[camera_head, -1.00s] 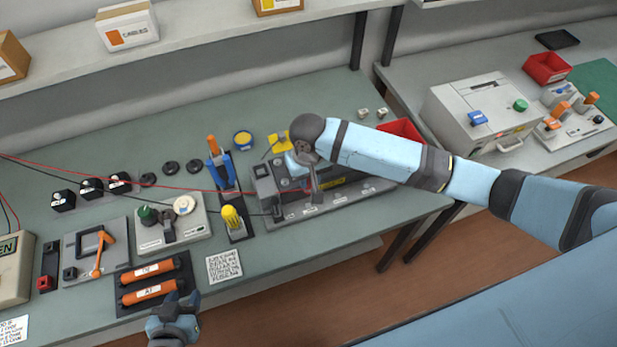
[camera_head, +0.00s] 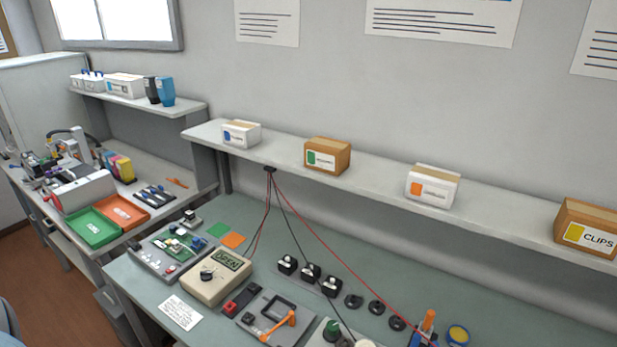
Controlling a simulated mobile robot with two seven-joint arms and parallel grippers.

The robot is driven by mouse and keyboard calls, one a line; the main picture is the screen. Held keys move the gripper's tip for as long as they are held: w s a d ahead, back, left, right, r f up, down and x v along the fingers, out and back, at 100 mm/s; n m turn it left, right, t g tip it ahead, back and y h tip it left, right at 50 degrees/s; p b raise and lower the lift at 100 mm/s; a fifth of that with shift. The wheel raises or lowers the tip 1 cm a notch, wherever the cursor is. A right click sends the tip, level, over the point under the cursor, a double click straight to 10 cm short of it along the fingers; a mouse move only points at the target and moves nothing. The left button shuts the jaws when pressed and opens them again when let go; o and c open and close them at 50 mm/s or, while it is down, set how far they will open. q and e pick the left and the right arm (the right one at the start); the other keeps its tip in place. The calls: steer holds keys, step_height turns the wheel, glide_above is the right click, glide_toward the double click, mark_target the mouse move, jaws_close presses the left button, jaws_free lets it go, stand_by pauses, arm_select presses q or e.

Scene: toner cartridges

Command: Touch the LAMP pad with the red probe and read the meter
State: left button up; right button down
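The meter (camera_head: 216,277) is a beige box with a knob, standing on the green bench; its display (camera_head: 229,260) reads "OPEN". A thin red lead (camera_head: 350,271) and a black lead (camera_head: 305,230) run down from a dark block (camera_head: 269,170) on the shelf edge. The red lead goes to the lower right, towards an orange-tipped tool (camera_head: 428,322) cut by the frame's bottom. I cannot make out the red probe's tip. The LAMP pad is not identifiable in this view. Neither of my grippers is in view.
Left of the meter is a grey board with a green circuit (camera_head: 178,246). Black clamps (camera_head: 310,273) and black rings (camera_head: 376,307) stand behind an orange-handled switch (camera_head: 280,323). A side bench holds a green tray (camera_head: 93,228) and an orange tray (camera_head: 122,213).

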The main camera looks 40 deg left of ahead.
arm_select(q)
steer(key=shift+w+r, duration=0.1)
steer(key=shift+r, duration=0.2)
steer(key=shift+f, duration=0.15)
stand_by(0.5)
